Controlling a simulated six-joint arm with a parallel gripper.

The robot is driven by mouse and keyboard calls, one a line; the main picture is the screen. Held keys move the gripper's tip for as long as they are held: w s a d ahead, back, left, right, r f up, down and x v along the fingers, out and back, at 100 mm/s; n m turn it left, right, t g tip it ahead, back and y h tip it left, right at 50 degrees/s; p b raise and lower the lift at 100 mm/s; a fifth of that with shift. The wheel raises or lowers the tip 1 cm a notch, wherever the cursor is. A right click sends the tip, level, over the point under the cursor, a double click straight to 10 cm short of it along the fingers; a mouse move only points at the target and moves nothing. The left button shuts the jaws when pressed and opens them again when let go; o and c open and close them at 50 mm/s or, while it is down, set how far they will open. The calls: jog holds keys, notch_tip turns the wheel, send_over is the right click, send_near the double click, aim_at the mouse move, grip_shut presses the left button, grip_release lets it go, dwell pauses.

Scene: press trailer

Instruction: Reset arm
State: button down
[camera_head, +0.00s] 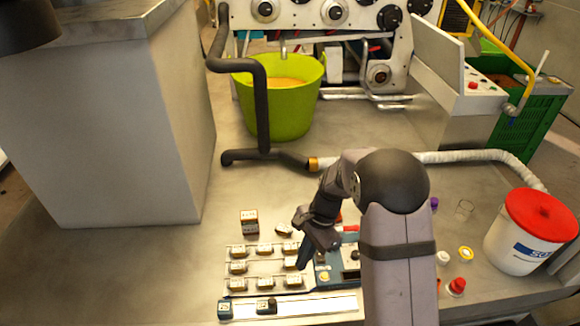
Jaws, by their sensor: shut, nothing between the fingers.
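My gripper (303,262) hangs at the end of my dark grey arm, above the right edge of the grid of small metal blocks. It is shut, with nothing seen between the fingers. Beneath and beside it is a blue device (325,277) with a yellow button; my arm hides part of this device. The small blocks (237,267) stand in rows on a light rack on the table.
A lime green tub (290,110) stands behind, next to a dark pipe (262,110). A white bucket with a red lid (545,215) and small bottles (457,286) stand right. A tall grey cabinet (120,130) blocks the left. A rail (300,305) lies in front.

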jog(key=s+d+f+n+g+h, duration=0.1)
jog(key=s+d+n, duration=0.2)
jog(key=s+n, duration=0.35)
jog(key=s+d+f+n+g+h, duration=0.1)
jog(key=s+d+n, duration=0.1)
jog(key=s+n, duration=0.4)
jog(key=s+d+r+t+h, duration=0.15)
jog(key=s+r+t, duration=0.3)
jog(key=r, duration=0.55)
notch_tip(320, 180, down, 26)
jog(key=b, duration=2.5)
jog(key=shift+d+r+g, duration=0.25)
jog(key=shift+d+g, duration=0.1)
jog(key=shift+g, duration=0.1)
jog(key=shift+y, duration=0.25)
